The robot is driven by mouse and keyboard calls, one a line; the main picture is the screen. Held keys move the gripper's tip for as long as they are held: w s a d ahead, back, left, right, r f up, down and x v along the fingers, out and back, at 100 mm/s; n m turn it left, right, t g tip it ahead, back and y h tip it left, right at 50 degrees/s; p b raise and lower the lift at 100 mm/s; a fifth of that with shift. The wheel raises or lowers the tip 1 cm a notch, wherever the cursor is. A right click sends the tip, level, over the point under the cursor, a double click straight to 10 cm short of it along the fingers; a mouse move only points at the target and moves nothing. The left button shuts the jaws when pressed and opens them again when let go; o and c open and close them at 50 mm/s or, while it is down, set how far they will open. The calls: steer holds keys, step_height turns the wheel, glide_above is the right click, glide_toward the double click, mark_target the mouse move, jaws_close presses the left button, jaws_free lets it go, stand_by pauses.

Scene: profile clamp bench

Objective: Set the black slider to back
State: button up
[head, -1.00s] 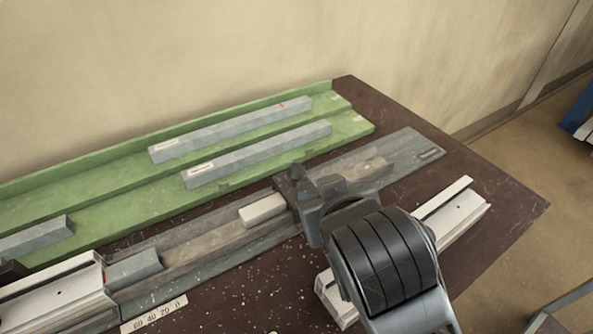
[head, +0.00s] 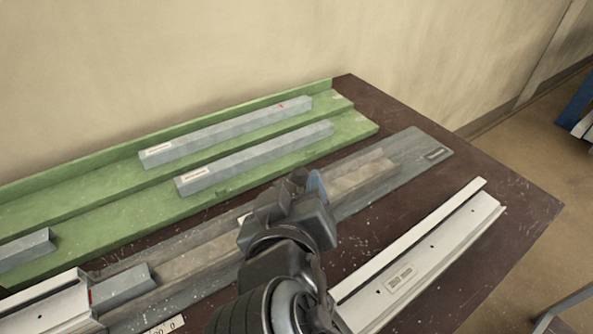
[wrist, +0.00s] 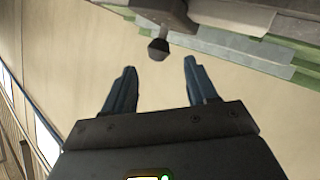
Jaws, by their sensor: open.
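The black slider shows as a round dark knob (head: 298,176) above the grey rail on the bench; my gripper hides most of its body in the head view. In the wrist view the knob (wrist: 158,49) hangs from a grey block, just beyond the fingertips and roughly between their lines. My gripper (head: 314,184) is at the slider, with one bluish finger showing beside the knob. In the wrist view my gripper (wrist: 160,65) is open, its two fingers apart with nothing between them. I cannot tell whether a finger touches the slider.
A green tray (head: 120,222) with several grey bars lies behind the rail (head: 405,165). A white profile (head: 425,255) lies at the front right. Another white profile (head: 45,305) and a grey bar (head: 122,285) are at the left. Brown bench top is bare at the right.

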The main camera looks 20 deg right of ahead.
mark_target(298, 177)
steer(key=x, duration=0.6)
steer(key=shift+w+d, duration=0.1)
steer(key=shift+w, duration=0.1)
steer(key=shift+c, duration=0.4)
jaws_close()
